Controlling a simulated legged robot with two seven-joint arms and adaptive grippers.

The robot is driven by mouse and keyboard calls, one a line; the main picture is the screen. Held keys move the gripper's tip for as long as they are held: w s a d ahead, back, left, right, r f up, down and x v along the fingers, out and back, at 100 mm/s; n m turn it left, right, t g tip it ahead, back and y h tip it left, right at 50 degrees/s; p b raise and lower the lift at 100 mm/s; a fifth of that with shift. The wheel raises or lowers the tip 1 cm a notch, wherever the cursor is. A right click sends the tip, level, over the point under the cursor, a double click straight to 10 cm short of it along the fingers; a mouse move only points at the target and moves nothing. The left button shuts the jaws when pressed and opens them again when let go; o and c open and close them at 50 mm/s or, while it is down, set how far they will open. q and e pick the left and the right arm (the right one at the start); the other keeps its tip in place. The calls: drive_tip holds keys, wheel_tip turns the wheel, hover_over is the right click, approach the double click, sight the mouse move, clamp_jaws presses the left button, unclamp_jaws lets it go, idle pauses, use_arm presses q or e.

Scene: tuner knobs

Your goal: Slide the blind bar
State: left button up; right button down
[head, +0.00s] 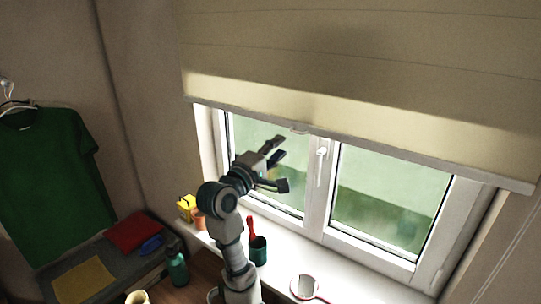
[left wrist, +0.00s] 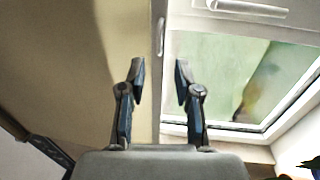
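The beige blind (head: 350,70) hangs over the upper part of the window, and its bottom bar (head: 400,156) runs across above the panes. A small tab (head: 298,128) sits on the bar near its left part. My left gripper (head: 282,164) is open and empty, below the bar and in front of the left pane. My right gripper is not in view.
The window handle (head: 320,165) is right of my gripper. The white sill holds a dark green cup (head: 258,252) with a red item, a yellow object (head: 186,207) and a round white-and-red item (head: 308,288). A green bottle (head: 177,268) stands lower left. A green shirt (head: 48,170) hangs at left.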

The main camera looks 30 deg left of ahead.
use_arm(q)
drive_tip(key=shift+s+a+f, duration=0.15)
drive_tip(key=shift+s, duration=0.7)
drive_tip(key=shift+s+a+f, duration=0.15)
drive_tip(key=shift+s, duration=0.7)
